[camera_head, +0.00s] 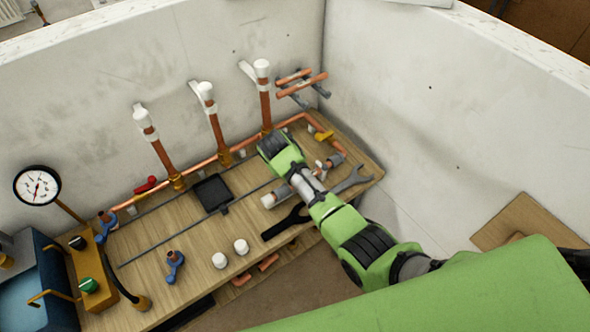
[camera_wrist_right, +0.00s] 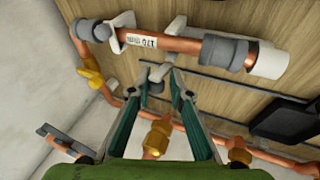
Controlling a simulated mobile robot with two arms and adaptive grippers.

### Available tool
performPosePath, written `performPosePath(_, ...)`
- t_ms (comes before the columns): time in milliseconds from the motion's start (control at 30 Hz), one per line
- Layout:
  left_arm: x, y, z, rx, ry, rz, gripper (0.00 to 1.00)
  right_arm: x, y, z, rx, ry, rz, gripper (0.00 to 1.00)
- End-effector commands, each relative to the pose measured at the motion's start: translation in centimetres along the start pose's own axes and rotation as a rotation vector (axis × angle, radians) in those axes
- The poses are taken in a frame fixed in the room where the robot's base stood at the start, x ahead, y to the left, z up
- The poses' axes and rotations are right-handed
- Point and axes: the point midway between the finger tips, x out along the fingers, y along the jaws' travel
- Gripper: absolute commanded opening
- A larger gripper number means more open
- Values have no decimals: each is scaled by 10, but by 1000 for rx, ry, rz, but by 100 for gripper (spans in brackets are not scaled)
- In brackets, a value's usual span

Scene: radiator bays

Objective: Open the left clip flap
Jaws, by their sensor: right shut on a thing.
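In the right wrist view a copper pipe (camera_wrist_right: 180,46) with a white "170" label lies across the wooden board. It has grey couplings at both ends, and white clips (camera_wrist_right: 121,24) hold it. The clip on the right of that view (camera_wrist_right: 176,27) appears to have a small pale flap (camera_wrist_right: 157,73) hanging below the pipe. My right gripper (camera_wrist_right: 159,76) has its two fingers on either side of this flap and is shut on it. In the head view my right arm covers the middle of the pipe. Its white end (camera_head: 268,201) shows to the left. My left gripper is out of view.
Upright copper pipes with white caps (camera_head: 206,91) stand along the wall. A gauge (camera_head: 37,186) and two white caps (camera_head: 241,246) are at the left and front.

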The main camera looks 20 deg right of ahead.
Motion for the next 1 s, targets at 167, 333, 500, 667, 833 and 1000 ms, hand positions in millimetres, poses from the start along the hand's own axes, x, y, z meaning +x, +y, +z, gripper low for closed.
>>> performPosePath(167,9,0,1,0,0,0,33,3,1,-5,-36,-84,5,0)
performPosePath(333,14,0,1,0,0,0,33,3,0,-7,-59,-138,5,0)
performPosePath(500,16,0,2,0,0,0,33,3,0,-8,-70,-168,5,0)
performPosePath(667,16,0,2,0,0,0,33,3,1,-8,-74,-177,5,0)
performPosePath(833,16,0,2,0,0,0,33,3,1,-8,-74,-177,5,0)
performPosePath(1000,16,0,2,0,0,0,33,3,1,-9,-74,-176,6,22)
